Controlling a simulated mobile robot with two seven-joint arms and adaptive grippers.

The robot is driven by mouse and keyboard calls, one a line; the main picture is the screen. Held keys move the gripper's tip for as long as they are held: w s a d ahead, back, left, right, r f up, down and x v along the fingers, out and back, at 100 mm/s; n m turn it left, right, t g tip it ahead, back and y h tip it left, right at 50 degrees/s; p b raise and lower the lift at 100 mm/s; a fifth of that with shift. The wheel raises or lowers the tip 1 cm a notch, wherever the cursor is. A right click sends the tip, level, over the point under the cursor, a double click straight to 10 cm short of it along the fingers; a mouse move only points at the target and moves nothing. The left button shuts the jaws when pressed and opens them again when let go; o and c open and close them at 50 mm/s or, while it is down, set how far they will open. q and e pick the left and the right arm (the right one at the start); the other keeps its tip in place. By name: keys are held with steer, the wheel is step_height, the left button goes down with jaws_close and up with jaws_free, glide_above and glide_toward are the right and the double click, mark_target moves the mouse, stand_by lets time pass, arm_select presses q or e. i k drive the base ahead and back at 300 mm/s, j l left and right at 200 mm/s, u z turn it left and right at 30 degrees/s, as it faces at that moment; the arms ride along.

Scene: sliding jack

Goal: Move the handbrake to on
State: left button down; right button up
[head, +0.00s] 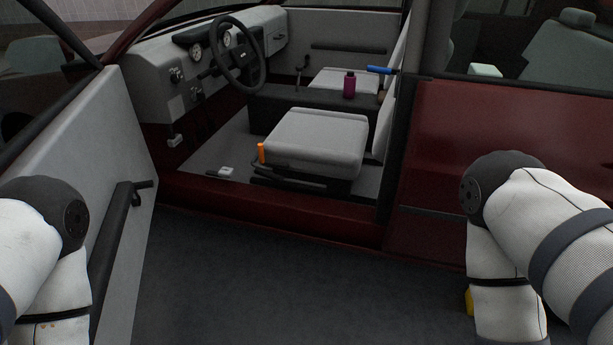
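Through the open car door I see a lever with a blue grip (380,70) behind the centre console, near the far seat; it lies about level. An orange-handled lever (261,153) stands upright at the front corner of the near seat. A dark gear stick (301,70) rises from the console. I cannot tell for sure which of these levers is the handbrake. My two arms show at the left and right edges, outside the car. Both grippers are out of the picture.
The open door panel (80,185) with its dark handle stands at the left. The steering wheel (239,58), near seat (316,142) and red sill (270,212) surround the opening. A purple bottle (349,85) stands on the console. The dark floor (290,285) in front is clear.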

mark_target(262, 171)
steer(key=i+j+z, duration=0.15)
steer(key=i, duration=0.45)
steer(key=i+j+z, duration=0.15)
steer(key=i+j, duration=0.15)
steer(key=i, duration=0.3)
steer(key=i+j+z, duration=0.2)
steer(key=i, duration=0.4)
steer(key=i+j+z, duration=0.15)
steer(key=i+j, duration=0.35)
